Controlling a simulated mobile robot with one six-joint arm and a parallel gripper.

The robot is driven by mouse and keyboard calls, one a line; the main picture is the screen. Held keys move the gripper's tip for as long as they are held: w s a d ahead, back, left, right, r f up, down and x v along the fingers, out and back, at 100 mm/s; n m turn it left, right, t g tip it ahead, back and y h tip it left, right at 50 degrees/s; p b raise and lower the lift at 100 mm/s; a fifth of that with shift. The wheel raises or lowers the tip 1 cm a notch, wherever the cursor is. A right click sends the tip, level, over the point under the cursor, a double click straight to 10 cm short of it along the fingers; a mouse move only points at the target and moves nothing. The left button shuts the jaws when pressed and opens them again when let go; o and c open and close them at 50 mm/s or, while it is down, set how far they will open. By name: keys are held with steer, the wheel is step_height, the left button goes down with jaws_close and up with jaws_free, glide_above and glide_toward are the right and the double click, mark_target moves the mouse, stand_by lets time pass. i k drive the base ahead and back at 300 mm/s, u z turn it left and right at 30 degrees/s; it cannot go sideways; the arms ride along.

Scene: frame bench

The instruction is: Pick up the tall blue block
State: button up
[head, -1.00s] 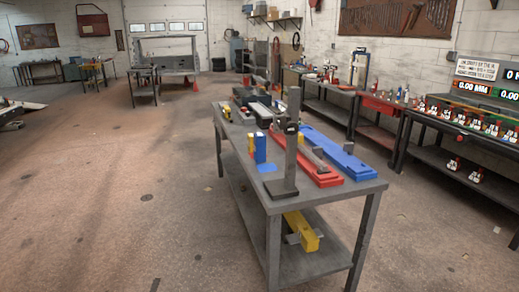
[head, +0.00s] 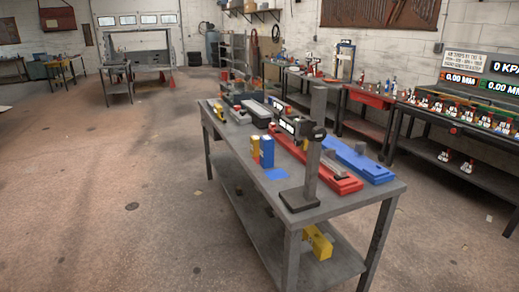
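The tall blue block (head: 267,152) stands upright on the grey workbench (head: 345,203), near its left long edge. A yellow block (head: 255,149) stands close behind its left side. A flat blue square (head: 276,174) lies on the bench top in front of the block. My gripper is not in view, and nothing is seen touching the block.
A tall grey post on a base (head: 312,160) stands right of the block, near the bench's front end. Red (head: 338,180) and blue (head: 360,161) long bars lie beyond it. A yellow piece (head: 319,243) is on the lower shelf. Floor left of the bench is clear.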

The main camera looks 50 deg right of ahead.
mark_target(267, 142)
steer(key=i, duration=1.05)
steer(key=u, duration=0.25)
